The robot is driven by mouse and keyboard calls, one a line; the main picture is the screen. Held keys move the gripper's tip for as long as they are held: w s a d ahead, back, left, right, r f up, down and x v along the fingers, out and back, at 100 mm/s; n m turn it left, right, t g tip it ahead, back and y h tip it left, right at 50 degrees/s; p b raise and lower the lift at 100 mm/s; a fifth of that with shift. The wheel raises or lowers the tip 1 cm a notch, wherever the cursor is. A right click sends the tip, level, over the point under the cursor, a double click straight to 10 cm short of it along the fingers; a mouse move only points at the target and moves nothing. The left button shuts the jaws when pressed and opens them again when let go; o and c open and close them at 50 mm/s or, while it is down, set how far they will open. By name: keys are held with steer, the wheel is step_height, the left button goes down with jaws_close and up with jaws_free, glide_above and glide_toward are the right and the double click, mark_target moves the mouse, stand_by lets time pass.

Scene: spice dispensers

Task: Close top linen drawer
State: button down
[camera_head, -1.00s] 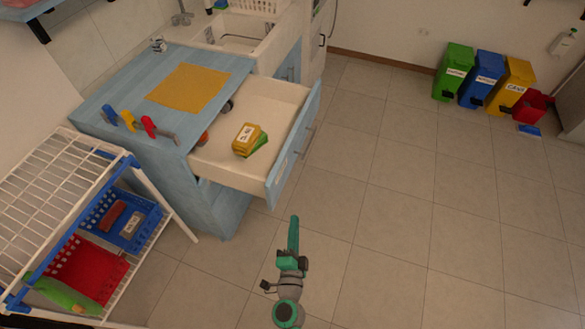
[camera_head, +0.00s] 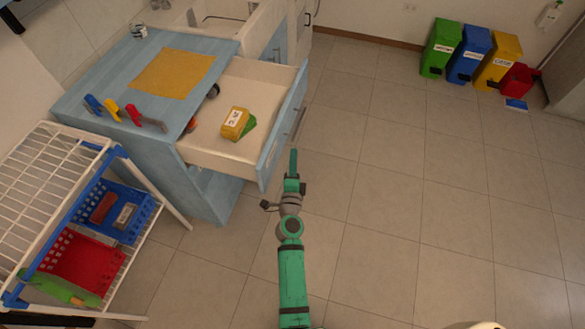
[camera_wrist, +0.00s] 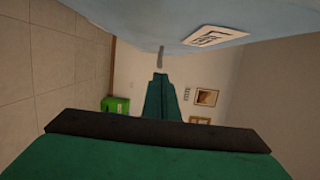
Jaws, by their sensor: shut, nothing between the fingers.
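The top linen drawer (camera_head: 272,160) of the light-blue cabinet (camera_head: 100,78) is pulled well open in the head view. It holds a yellow packet (camera_head: 235,122) with a green item beside it, and some darker items further in. My gripper (camera_head: 293,155) is shut and empty, just right of the drawer front near its near corner. In the wrist view my green fingers (camera_wrist: 160,84) are together, and the pale-blue drawer front (camera_wrist: 150,20) with a white label (camera_wrist: 215,38) fills the top. I cannot tell whether they touch it.
A white wire rack (camera_head: 45,165) with a blue basket (camera_head: 140,215) and a red basket (camera_head: 85,262) stands at the left. Several coloured bins (camera_head: 440,48) line the far right wall. The tiled floor (camera_head: 400,200) right of the drawer is clear.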

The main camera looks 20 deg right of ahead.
steer(key=w+a, duration=0.1)
steer(key=w, duration=0.1)
steer(key=w+a, duration=0.1)
steer(key=w, duration=0.1)
steer(key=shift+a, duration=0.3)
steer(key=shift+w, duration=0.2)
